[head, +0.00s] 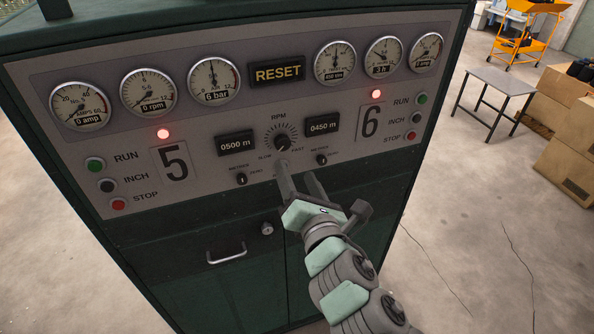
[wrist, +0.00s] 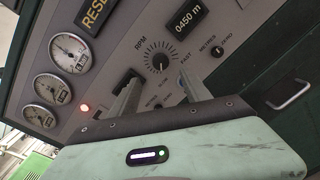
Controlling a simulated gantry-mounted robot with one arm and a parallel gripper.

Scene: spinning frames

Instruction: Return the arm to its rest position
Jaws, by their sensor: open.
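My gripper (head: 299,172) is open and empty, in front of the control panel (head: 215,190) of a dark green cabinet. In the head view its fingertips lie just below the RPM knob (head: 282,143), between the two small metres/zero switches. In the wrist view the two fingers of my gripper (wrist: 158,82) point at the panel, with the RPM knob (wrist: 159,62) seen between and beyond them. The knob looks clear of the fingers. I cannot tell how far the fingertips are from the panel face.
The panel bears several round gauges, a RESET sign (head: 277,73), red lamps and RUN, INCH and STOP buttons. A cabinet handle (head: 226,253) sticks out below. A small grey table (head: 503,83), cardboard boxes (head: 570,150) and an orange trolley (head: 524,32) stand at the right. Floor beside the cabinet is open.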

